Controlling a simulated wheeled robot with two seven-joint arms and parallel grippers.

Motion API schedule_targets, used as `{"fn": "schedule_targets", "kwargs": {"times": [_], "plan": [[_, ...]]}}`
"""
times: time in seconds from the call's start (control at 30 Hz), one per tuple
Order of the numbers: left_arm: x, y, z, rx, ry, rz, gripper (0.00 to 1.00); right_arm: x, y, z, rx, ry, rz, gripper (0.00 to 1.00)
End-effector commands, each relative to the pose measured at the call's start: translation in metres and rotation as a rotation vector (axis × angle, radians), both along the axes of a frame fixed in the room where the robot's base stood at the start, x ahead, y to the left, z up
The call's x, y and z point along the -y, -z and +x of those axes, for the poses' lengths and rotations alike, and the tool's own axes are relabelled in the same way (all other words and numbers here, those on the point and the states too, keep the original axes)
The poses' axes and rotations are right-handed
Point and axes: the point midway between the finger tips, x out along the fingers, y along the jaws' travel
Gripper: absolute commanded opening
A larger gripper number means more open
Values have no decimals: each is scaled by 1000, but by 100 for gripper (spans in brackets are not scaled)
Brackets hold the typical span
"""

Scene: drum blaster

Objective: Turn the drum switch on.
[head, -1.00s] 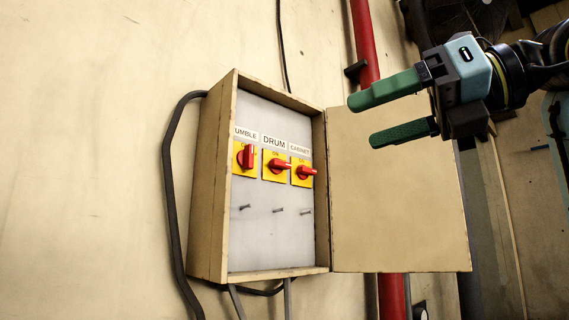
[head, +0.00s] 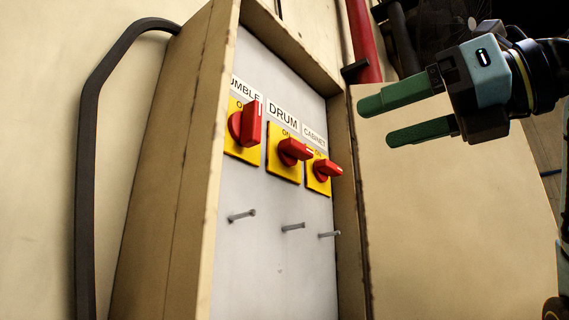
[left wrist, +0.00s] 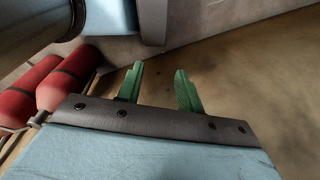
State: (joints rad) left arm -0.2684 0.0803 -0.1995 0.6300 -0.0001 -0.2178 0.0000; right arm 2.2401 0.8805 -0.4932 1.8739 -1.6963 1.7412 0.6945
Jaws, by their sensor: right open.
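The drum switch (head: 291,151) is a red rotary knob on a yellow plate under a DRUM label. Its handle lies roughly sideways. It sits between the tumble switch (head: 246,126), whose handle stands upright, and the cabinet switch (head: 326,169), whose handle also lies sideways. All are inside an open wall box. My right gripper (head: 408,116) is open and empty, to the right of the switches in front of the box's open door, touching nothing that I can see. My left gripper shows only in the left wrist view (left wrist: 158,88), with its green fingers apart and nothing between them.
The box's open door (head: 450,220) extends to the right. The box's left side wall (head: 175,170) stands out from the wall. Several pegs stick out below the switches. A black cable (head: 90,150) runs at left. Red cylinders (left wrist: 60,80) lie left of my left gripper.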

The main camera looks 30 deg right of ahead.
Motion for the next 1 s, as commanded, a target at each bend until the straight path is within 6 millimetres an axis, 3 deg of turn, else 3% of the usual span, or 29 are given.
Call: {"fn": "schedule_targets", "kwargs": {"times": [0.2, 0.33, 0.47, 0.63, 1.0], "plan": [[-2, -3, -39, -58, 0, 3, 36, -13, 0, 31, -6, -3, -2, 71], [-2, -8, -53, -79, 0, 6, 36, -24, 0, 57, -6, -2, -2, 71], [-2, -14, -47, -69, 0, 5, 36, -35, 0, 82, -6, -4, -2, 71], [0, -20, -24, -34, 1, 1, 36, -44, 0, 106, -4, -3, -2, 71], [0, -23, -25, -36, 1, 1, 36, -50, 1, 121, -2, -2, -1, 71]]}}
